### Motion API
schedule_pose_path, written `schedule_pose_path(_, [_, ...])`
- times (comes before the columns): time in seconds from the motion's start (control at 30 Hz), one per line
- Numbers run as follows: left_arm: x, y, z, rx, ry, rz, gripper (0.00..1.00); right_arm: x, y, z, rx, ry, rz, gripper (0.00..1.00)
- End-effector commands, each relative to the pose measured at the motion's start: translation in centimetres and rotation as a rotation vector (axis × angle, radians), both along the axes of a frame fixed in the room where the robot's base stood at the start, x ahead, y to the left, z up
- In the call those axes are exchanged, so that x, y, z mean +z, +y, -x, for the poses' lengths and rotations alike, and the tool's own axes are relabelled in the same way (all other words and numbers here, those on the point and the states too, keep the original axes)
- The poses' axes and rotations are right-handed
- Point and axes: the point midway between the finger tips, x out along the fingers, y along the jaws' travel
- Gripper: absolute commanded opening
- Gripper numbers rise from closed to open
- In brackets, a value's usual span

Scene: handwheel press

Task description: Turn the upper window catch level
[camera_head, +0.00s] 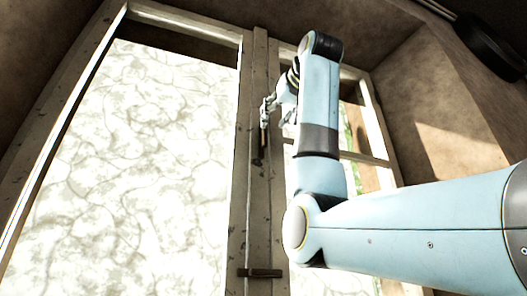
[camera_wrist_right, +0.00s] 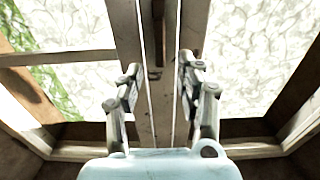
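The upper window catch (camera_head: 263,143) is a small brown bar on the window's centre post. It stands close to upright, not level. In the right wrist view the catch (camera_wrist_right: 158,35) runs lengthwise along the post near the top edge of the picture. My right gripper (camera_head: 268,108) is at the upper end of the catch in the head view. In the wrist view my right gripper (camera_wrist_right: 160,78) is open, with one finger on each side of the post and nothing held. I cannot tell whether a finger touches the catch. My left gripper is not in view.
A lower catch (camera_head: 260,272) lies about level across the centre post (camera_head: 257,215). Large bright panes flank the post, the left one (camera_head: 130,150) unobstructed. My right arm covers much of the right pane. A dark round object (camera_head: 490,48) is at the upper right.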

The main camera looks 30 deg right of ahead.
Motion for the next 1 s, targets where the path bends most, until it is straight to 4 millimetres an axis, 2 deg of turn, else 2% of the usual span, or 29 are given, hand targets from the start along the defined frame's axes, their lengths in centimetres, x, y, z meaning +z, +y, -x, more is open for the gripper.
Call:
schedule_pose_path(0.03, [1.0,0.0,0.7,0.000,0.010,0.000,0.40,0.3,-0.3,-1.1,-0.001,0.006,0.000,0.37])
schedule_pose_path(0.13, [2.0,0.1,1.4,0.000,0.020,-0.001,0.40,0.4,-0.8,-3.1,0.000,0.006,-0.001,0.37])
schedule_pose_path(0.33, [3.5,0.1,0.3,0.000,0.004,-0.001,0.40,0.3,-1.5,-6.1,0.000,0.003,-0.001,0.37])
schedule_pose_path(0.53, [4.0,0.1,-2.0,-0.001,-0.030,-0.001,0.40,0.1,-1.7,-7.2,0.001,0.001,-0.001,0.37])
schedule_pose_path(0.77, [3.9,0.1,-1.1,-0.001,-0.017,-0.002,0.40,0.0,-1.7,-7.3,0.001,0.000,-0.001,0.37])
schedule_pose_path(1.0, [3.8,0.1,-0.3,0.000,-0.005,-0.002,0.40,0.0,-1.7,-7.2,0.001,0.000,-0.001,0.05])
